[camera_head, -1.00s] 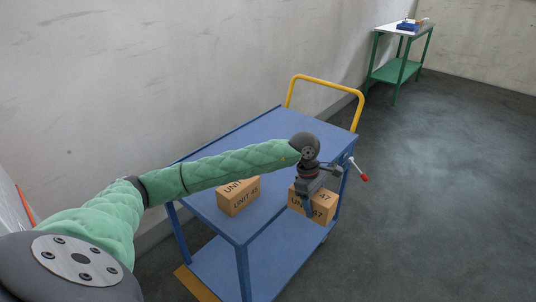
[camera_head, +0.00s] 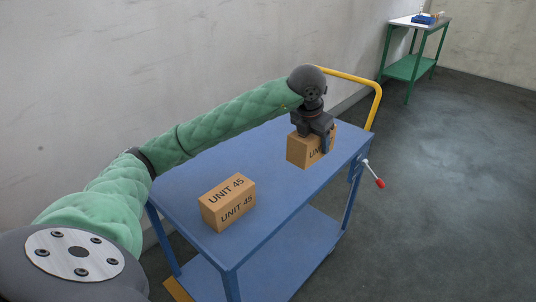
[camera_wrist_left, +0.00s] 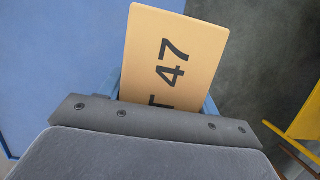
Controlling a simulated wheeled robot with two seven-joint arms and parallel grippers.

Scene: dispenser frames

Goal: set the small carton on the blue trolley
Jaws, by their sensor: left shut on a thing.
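A small brown carton marked 47 (camera_head: 300,151) is held in my left gripper (camera_head: 316,138) over the far right part of the blue trolley's top (camera_head: 262,150). The gripper reaches down from above and is shut on the carton. In the left wrist view the carton (camera_wrist_left: 172,62) shows its top face between the fingers (camera_wrist_left: 163,100). I cannot tell whether its underside touches the trolley top. A second carton, marked UNIT 45 (camera_head: 228,203), sits on the near part of the trolley top. My right gripper is not in view.
The trolley has a yellow push handle (camera_head: 376,100) at its far end and a red-tipped lever (camera_head: 374,174) on its right side. A green table (camera_head: 408,67) with small items stands far back right. A wall runs along the left. The trolley's middle is clear.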

